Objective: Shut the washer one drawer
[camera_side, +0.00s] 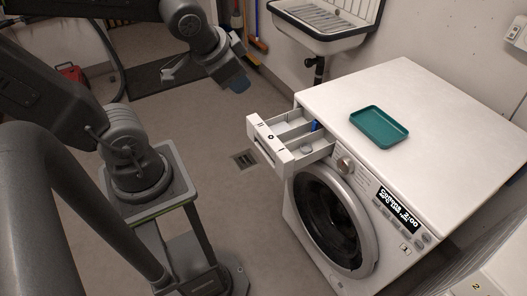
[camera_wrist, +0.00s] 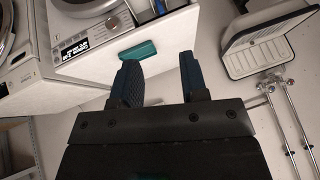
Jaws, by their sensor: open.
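The white washer (camera_side: 345,180) stands at the right in the side view, and I take it as washer one. Its detergent drawer (camera_side: 268,146) is pulled out at the upper left of its front, with its compartments showing. A blue piece stands inside it. In the wrist view the drawer (camera_wrist: 150,10) shows at the top edge, partly cut off. My gripper (camera_side: 237,82) is up and to the left of the drawer in the side view, apart from it. In the wrist view its two dark fingers (camera_wrist: 158,76) are spread with nothing between them.
A teal tray (camera_side: 379,125) lies on the washer top. A sink (camera_side: 330,20) hangs on the back wall. A second machine, partly cut off, shows at the left in the wrist view (camera_wrist: 12,75). The floor (camera_side: 225,125) left of the drawer is mostly clear.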

